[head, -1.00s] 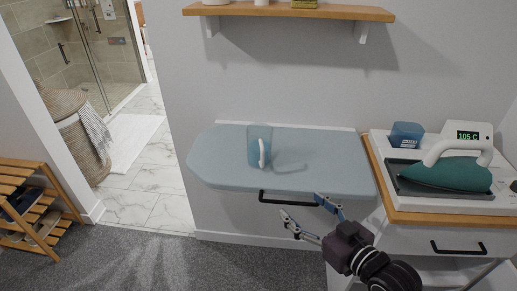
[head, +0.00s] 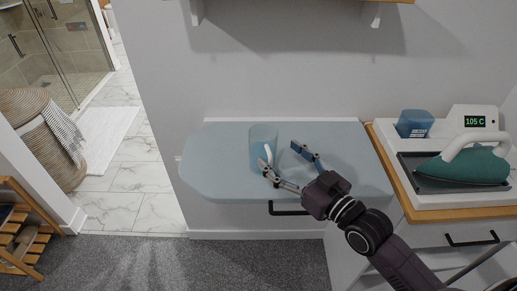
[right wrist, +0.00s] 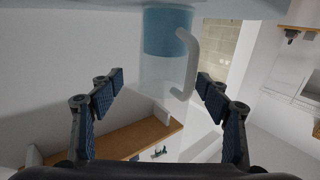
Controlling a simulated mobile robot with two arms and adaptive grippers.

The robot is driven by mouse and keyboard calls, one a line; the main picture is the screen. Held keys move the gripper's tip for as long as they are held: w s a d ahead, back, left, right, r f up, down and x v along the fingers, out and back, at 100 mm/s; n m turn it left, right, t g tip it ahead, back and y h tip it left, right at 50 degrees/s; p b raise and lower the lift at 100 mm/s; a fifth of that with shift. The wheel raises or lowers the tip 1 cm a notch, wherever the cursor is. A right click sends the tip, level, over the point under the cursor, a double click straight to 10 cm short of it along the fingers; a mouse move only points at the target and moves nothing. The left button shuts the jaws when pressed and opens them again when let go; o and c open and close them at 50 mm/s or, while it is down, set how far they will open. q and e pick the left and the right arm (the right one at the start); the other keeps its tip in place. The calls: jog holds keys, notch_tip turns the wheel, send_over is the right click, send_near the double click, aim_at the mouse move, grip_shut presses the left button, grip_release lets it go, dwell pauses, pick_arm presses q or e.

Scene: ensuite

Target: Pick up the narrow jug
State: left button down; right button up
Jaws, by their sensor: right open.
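The narrow jug (head: 262,136) is translucent blue with a white handle. It stands upright on the pale blue ironing board (head: 215,168), its handle toward me. My right gripper (head: 284,157) is open, just in front and to the right of the jug. Its left finger overlaps the jug's lower handle in the head view; I cannot tell whether they touch. In the right wrist view, which looks upside down, the jug (right wrist: 166,32) is beyond the open fingertips (right wrist: 160,80), with nothing between them. My left gripper is not in view.
A side unit at the right holds a teal iron (head: 465,166) and a small blue container (head: 414,123). A wooden shelf (head: 390,1) juts from the wall above. The board's left part is clear. A wooden rack (head: 22,232) stands at lower left.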

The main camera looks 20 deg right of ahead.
aim_at(271, 148)
jog(key=shift+w+a+r+p, duration=0.2)
jog(key=shift+w+a, duration=0.1)
jog(key=shift+w, duration=0.2)
jog(key=shift+w+a+r+p, duration=0.2)
jog(key=shift+w+a, duration=0.05)
jog(key=shift+w, duration=0.25)
jog(key=x, duration=0.1)
jog(key=p+x, duration=0.1)
jog(key=x, duration=0.1)
jog(key=shift+w+a, duration=0.2)
jog(key=shift+a, duration=0.1)
jog(key=shift+w+a+f, duration=0.1)
jog(key=shift+w+f, duration=0.05)
jog(key=shift+w, duration=0.1)
jog(key=c, duration=1.1)
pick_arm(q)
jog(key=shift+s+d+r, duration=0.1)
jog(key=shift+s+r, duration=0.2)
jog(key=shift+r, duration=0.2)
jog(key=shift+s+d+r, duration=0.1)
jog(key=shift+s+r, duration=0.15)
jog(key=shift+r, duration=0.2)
pick_arm(e)
jog(key=c, duration=0.4)
